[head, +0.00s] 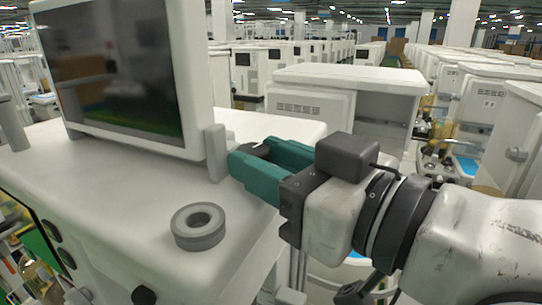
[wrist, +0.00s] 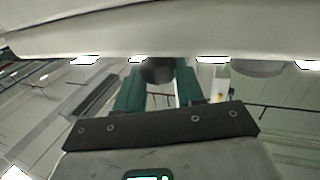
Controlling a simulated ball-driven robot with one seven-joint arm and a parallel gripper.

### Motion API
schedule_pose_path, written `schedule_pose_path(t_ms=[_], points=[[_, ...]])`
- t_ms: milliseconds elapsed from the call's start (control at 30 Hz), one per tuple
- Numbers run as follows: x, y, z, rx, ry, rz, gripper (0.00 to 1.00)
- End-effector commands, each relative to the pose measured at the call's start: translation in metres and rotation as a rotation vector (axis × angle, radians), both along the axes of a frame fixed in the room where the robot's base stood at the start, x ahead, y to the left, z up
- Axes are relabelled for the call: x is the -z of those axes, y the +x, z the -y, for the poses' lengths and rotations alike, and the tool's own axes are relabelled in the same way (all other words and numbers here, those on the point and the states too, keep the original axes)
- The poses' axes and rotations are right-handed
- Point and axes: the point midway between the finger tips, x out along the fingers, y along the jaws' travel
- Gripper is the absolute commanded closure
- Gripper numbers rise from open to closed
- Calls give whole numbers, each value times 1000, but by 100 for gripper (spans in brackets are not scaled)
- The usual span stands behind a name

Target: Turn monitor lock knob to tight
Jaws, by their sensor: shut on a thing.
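The monitor (head: 125,72) stands on the white cart top (head: 120,190), its dark screen facing left and forward. My gripper (head: 248,165) has teal fingers and reaches in from the right, beside the monitor's lower right edge. It is shut on the dark, round lock knob (wrist: 157,70), which shows between the fingertips in the wrist view. In the head view the fingers hide most of the knob. No mark telling tight from loose can be made out.
A grey ring-shaped piece (head: 198,226) lies on the cart top in front of my gripper. A grey upright (head: 215,153) stands at the monitor's right edge. Other white carts (head: 350,79) stand close behind and to the right.

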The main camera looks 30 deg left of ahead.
Motion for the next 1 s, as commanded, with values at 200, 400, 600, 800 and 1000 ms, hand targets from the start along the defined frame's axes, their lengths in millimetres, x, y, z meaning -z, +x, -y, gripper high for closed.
schedule_pose_path(t_ms=[200,400,600,800,1000], points=[[-1,-5,-2,141,0,1,93],[-1,-7,-3,253,1,1,93],[-1,-8,-4,327,0,1,93],[-1,-8,-4,362,1,0,93],[0,-7,-3,369,1,0,93]])
